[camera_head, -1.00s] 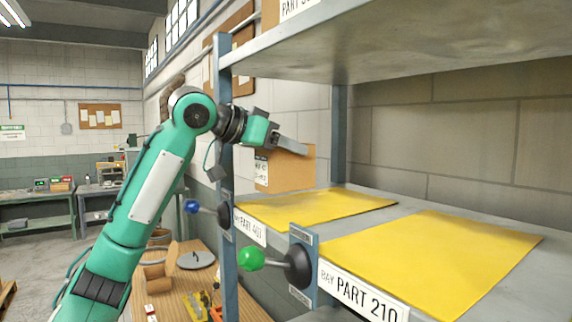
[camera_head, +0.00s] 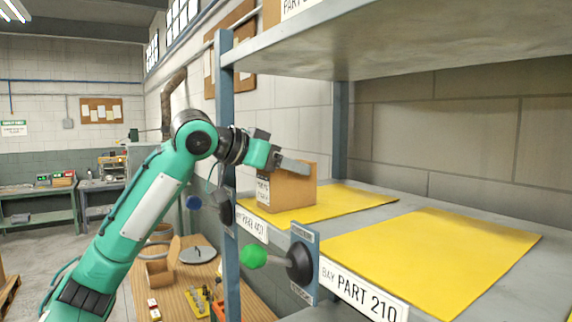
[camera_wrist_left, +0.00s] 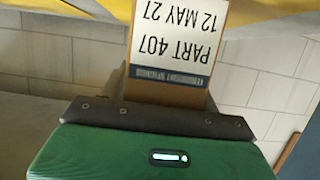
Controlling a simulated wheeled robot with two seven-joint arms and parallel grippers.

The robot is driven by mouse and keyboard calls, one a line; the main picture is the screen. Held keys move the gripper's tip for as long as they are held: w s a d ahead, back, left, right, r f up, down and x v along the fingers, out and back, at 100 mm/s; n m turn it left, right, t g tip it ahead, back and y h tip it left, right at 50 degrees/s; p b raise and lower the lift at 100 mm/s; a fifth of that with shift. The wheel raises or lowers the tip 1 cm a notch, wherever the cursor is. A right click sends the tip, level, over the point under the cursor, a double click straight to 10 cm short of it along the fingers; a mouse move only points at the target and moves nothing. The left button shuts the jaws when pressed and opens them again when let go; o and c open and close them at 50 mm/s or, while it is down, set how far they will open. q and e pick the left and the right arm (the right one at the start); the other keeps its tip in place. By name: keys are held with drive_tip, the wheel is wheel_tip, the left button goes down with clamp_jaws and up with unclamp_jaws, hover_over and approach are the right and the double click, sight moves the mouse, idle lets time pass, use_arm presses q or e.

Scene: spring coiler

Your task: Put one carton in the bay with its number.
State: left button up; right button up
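A brown carton (camera_head: 293,190) is in my left gripper (camera_head: 292,166), whose finger lies across its top. The carton is upright over the left yellow mat (camera_head: 345,204), at or just above the mat; I cannot tell if it touches. In the left wrist view the carton's white label (camera_wrist_left: 178,45) reads PART 407, 12 MAY 27, upside down. The bay label (camera_head: 251,225) below the left mat is small and partly hidden; it seems to read PART 40 and a last digit like 7 or 1. My right gripper is not in view.
The right yellow mat (camera_head: 440,255) is empty, above a label reading BAY PART 210 (camera_head: 358,292). A green knob (camera_head: 253,256) and a blue knob (camera_head: 193,202) stick out from the shelf front. A grey upper shelf (camera_head: 400,55) overhangs the bays. A blue-grey post (camera_head: 226,120) stands beside my arm.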

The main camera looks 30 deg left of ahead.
use_arm(q)
drive_tip(key=shift+o, duration=0.8)
drive_tip(key=shift+r, duration=0.1)
drive_tip(key=b+v, duration=0.4)
drive_tip(key=v, duration=0.8)
drive_tip(key=shift+a, duration=0.1)
